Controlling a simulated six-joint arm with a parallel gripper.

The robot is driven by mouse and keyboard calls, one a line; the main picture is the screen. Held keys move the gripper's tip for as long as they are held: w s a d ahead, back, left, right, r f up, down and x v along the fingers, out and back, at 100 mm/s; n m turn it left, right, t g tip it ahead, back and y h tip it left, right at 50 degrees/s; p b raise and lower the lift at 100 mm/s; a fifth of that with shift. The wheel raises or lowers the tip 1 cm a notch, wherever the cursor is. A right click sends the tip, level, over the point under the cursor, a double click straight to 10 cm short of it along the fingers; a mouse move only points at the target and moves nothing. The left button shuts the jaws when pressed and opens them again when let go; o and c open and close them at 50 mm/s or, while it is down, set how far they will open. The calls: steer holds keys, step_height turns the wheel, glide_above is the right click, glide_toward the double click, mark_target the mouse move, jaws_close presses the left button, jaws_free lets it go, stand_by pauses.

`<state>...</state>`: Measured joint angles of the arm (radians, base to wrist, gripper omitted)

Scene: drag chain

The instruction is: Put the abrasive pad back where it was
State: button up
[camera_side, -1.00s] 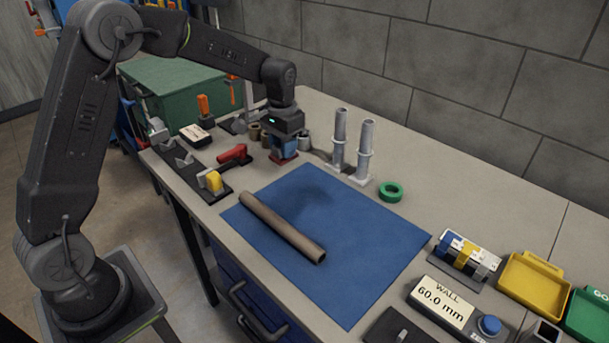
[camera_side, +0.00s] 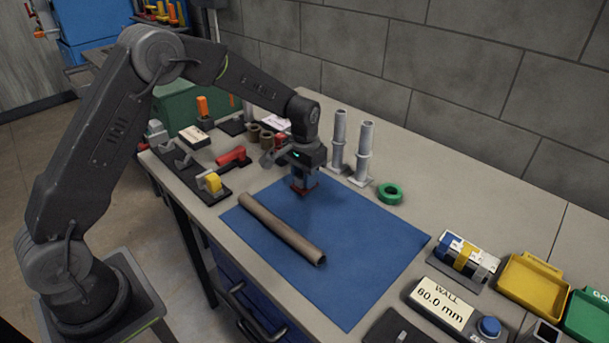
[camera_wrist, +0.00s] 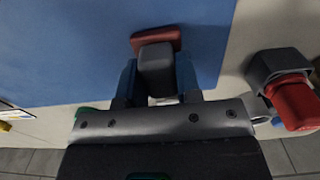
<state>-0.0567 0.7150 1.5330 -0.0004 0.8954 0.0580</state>
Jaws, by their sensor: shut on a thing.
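The abrasive pad, seen as a red pad with a grey block handle (camera_wrist: 156,66), is between my gripper's blue fingers. My gripper (camera_side: 303,178) is shut on the handle, with the red pad (camera_side: 304,190) facing down. It is over the back-left part of the blue mat (camera_side: 365,250); whether the pad touches the mat is hard to tell. In the wrist view my gripper (camera_wrist: 156,82) shows the red pad sticking out beyond the fingertips, over the mat.
A brown tube (camera_side: 282,229) lies on the mat in front of my gripper. Two grey upright posts (camera_side: 362,153) and a green ring (camera_side: 390,194) stand to the right. A red tool (camera_side: 231,156) and a yellow-topped clamp (camera_side: 213,182) are at left. The mat's right part is clear.

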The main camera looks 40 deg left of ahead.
steer(key=shift+f, duration=0.15)
steer(key=o, duration=0.9)
steer(key=shift+c, duration=0.2)
steer(key=s+r+t, duration=0.1)
steer(key=s+r, duration=0.2)
steer(key=r, duration=0.6)
steer(key=s+r, duration=0.3)
steer(key=r, duration=0.7)
steer(key=s+d+t, duration=0.1)
steer(key=s+t, duration=0.1)
steer(key=s, duration=1)
steer(key=s+d+r+t, duration=0.1)
steer(key=s+d+t, duration=0.1)
steer(key=s, duration=0.9)
steer(key=shift+s+t, duration=0.3)
steer(key=shift+s, duration=0.05)
